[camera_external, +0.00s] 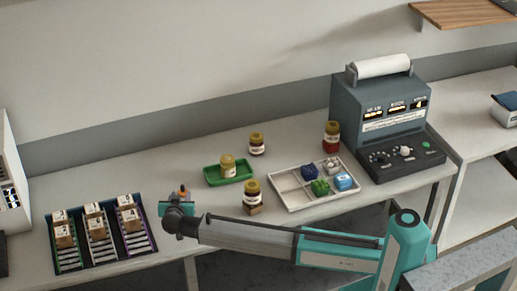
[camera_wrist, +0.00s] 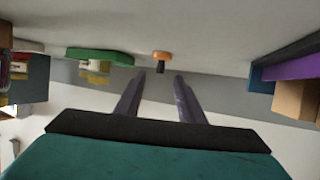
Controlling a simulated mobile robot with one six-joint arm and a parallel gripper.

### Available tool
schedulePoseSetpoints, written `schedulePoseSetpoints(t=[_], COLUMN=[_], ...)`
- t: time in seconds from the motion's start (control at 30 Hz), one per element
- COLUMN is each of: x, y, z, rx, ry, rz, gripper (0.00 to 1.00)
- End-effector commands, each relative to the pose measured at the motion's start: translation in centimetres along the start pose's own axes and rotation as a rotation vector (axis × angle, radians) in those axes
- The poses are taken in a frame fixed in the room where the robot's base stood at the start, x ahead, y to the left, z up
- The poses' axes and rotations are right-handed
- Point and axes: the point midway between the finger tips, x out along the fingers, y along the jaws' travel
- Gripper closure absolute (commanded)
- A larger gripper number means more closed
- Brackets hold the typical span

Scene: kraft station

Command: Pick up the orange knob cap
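The orange knob cap (camera_wrist: 162,56) is a small orange disc with a dark stem, seen in the wrist view just beyond my fingertips, roughly centred between them. In the external view a small orange spot, the cap (camera_external: 183,189), shows on the table just behind my gripper (camera_external: 178,207); its lower part is hidden. My gripper's two dark fingers (camera_wrist: 161,76) are apart with nothing between them. They do not appear to touch the cap. The wrist view looks upside down, with the tabletop along the top.
A green tray (camera_external: 210,181) with a jar stands right of the cap. A dark rack (camera_external: 76,268) with boxes in coloured lanes is to the left. A white divided tray (camera_external: 290,206), several jars and a grey-green machine (camera_external: 362,107) are further right. Bare tabletop surrounds the cap.

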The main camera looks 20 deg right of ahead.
Motion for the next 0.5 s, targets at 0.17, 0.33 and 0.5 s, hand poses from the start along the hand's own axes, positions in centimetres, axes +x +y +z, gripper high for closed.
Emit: schedulePoseSetpoints(t=[0.17, 0.33, 0.5], x=[2.6, 4.3, 4.8], y=[-0.1, -0.1, 0.0], z=[-0.2, -0.1, 0.0], rx=[0.001, 0.001, 0.001], ry=[0.000, 0.000, 0.000], rz=[0.002, 0.000, 0.000], gripper=[0.65, 0.65, 0.65])
